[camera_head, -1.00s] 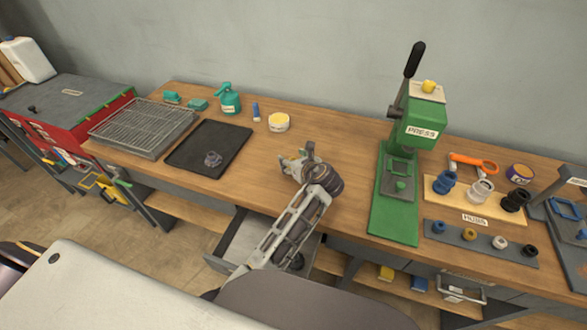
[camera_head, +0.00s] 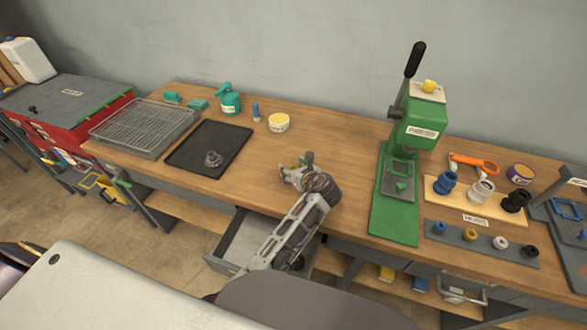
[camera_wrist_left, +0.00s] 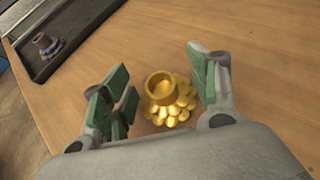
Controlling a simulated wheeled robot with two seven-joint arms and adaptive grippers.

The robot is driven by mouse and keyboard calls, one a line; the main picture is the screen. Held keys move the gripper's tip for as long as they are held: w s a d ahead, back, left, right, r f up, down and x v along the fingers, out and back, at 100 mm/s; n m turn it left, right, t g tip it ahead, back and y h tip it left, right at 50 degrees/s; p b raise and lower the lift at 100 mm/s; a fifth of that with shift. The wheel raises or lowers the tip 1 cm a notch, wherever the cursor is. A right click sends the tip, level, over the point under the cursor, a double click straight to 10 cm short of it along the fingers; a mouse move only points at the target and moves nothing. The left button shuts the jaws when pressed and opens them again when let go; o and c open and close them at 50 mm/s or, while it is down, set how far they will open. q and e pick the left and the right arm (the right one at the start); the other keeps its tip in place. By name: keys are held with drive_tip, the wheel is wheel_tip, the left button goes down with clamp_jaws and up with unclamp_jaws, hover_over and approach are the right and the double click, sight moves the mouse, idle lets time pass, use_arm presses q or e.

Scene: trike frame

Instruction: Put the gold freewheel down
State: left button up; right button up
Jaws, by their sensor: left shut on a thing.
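The gold freewheel (camera_wrist_left: 172,107) shows in the left wrist view, between the green-padded fingers of my left gripper (camera_wrist_left: 162,75). It has a round collar with a ring of lobes around it. In the head view my left gripper (camera_head: 291,174) is over the front middle of the wooden bench (camera_head: 335,150), left of the green press. The freewheel is hidden there by the gripper. I cannot tell whether it touches the bench top. My right gripper is not in view.
A black tray (camera_head: 230,148) with a dark grey part (camera_head: 213,159) lies to the left. The green press (camera_head: 394,220) stands to the right. An open drawer (camera_head: 240,243) is below the bench edge. Bench top around my gripper is clear.

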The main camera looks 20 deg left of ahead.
use_arm(q)
drive_tip(key=o, duration=1.3)
drive_tip(key=shift+c, duration=0.2)
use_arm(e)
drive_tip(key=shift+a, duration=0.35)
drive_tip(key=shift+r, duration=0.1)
